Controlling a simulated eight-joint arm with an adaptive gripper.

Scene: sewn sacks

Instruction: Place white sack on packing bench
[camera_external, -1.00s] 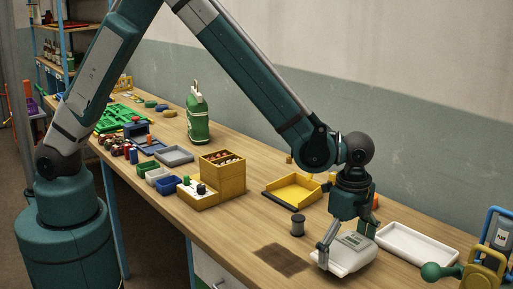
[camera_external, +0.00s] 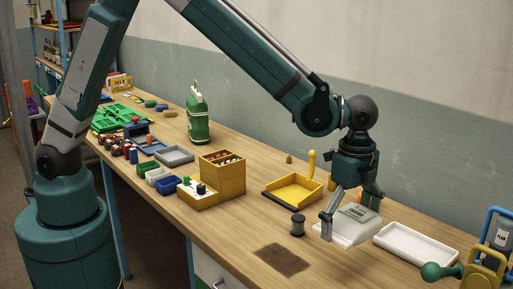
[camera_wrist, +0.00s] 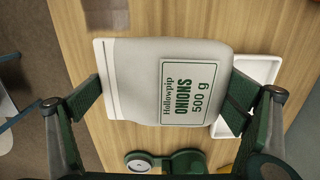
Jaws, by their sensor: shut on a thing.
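The white sack (camera_external: 350,228) has a pale label with green print reading "Hollowpip ONIONS 500 g", clear in the wrist view (camera_wrist: 140,75). My gripper (camera_external: 349,216) is shut on it, one finger on each side; both fingers show in the wrist view (camera_wrist: 165,98). The sack lies flat in the grip and appears held above the wooden packing bench (camera_external: 225,235), left of the white tray. Its underside is hidden.
A dark brown patch (camera_external: 283,259) on the bench front is bare.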

